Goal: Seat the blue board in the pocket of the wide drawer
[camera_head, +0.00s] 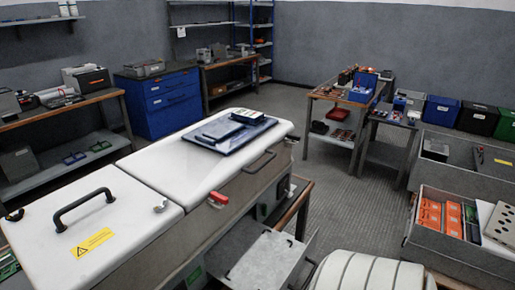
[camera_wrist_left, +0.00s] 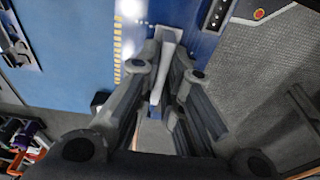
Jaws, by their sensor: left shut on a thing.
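In the left wrist view a large blue board (camera_wrist_left: 80,50) with a row of gold marks lies close to my left gripper (camera_wrist_left: 160,105). The gripper is shut on a narrow pale bar that appears to be part of the board. The fingers hide much of the grip. Neither gripper shows in the head view. An open grey drawer (camera_head: 268,258), apparently the wide one, sticks out of the white-topped cabinet's front at the bottom centre of the head view. Its inside is seen only in part, and I cannot make out the pocket.
The white-topped cabinet (camera_head: 160,165) has a black handle, a red latch (camera_head: 218,198) and a dark blue tray (camera_head: 207,145) with devices on top. A grey crate (camera_head: 440,240) with orange boxes stands at the right. Open floor (camera_head: 350,185) lies between.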

